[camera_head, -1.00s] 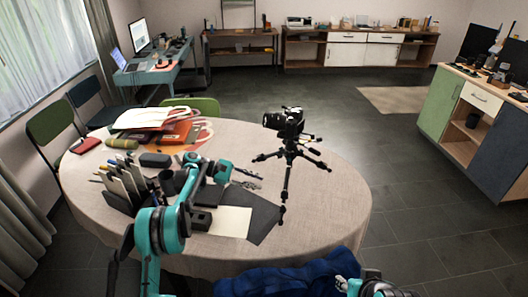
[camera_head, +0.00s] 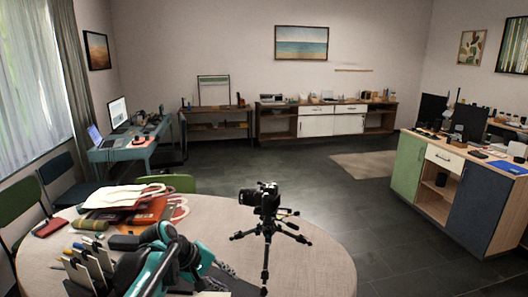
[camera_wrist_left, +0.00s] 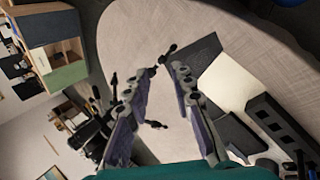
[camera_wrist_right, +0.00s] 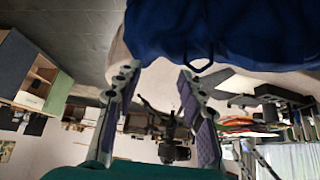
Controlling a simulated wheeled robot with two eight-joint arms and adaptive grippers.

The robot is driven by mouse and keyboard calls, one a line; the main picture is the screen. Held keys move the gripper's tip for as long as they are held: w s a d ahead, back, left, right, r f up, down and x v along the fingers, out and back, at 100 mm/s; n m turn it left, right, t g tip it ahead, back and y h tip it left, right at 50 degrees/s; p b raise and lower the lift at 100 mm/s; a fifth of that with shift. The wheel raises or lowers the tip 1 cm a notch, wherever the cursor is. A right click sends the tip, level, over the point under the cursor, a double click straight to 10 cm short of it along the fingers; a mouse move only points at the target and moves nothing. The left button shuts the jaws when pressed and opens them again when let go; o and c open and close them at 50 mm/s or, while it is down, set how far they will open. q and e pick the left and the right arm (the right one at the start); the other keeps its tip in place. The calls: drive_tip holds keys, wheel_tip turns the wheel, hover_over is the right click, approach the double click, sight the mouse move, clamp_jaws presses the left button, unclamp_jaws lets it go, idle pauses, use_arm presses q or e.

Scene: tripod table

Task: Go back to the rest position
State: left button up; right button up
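A black camera (camera_head: 262,200) stands on a small black tripod (camera_head: 268,238) on the round table (camera_head: 318,248). My left arm (camera_head: 165,262) comes in at the lower left over the table; its fingers are hidden in the head view. In the left wrist view my left gripper (camera_wrist_left: 160,100) is open and empty, with the camera (camera_wrist_left: 88,138) behind its left finger. In the right wrist view my right gripper (camera_wrist_right: 155,90) is open and empty, just apart from or near a blue cloth (camera_wrist_right: 205,30); I cannot tell if they touch. The right gripper is out of the head view.
Folders and bags (camera_head: 130,203), a desk organizer (camera_head: 88,270) and a green case (camera_head: 90,225) crowd the table's left side. A white sheet (camera_wrist_left: 232,85) lies on the table. A cabinet (camera_head: 455,195) stands at the right. Open floor (camera_head: 330,190) lies beyond the table.

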use_arm(q)
drive_tip(key=s+a+f+m+t+y, duration=0.1)
drive_tip(key=s+a+f+m+y, duration=0.1)
drive_tip(key=s, duration=0.5)
drive_tip(key=s+a+f+m+t+y, duration=0.1)
drive_tip(key=s+a+f+m+y, duration=0.1)
drive_tip(key=s, duration=0.5)
drive_tip(key=s+a+f+m+t+y, duration=0.1)
drive_tip(key=s+a+f+m+y, duration=0.1)
drive_tip(key=s, duration=0.5)
drive_tip(key=shift+a+m, duration=0.6)
drive_tip(key=shift+m, duration=0.3)
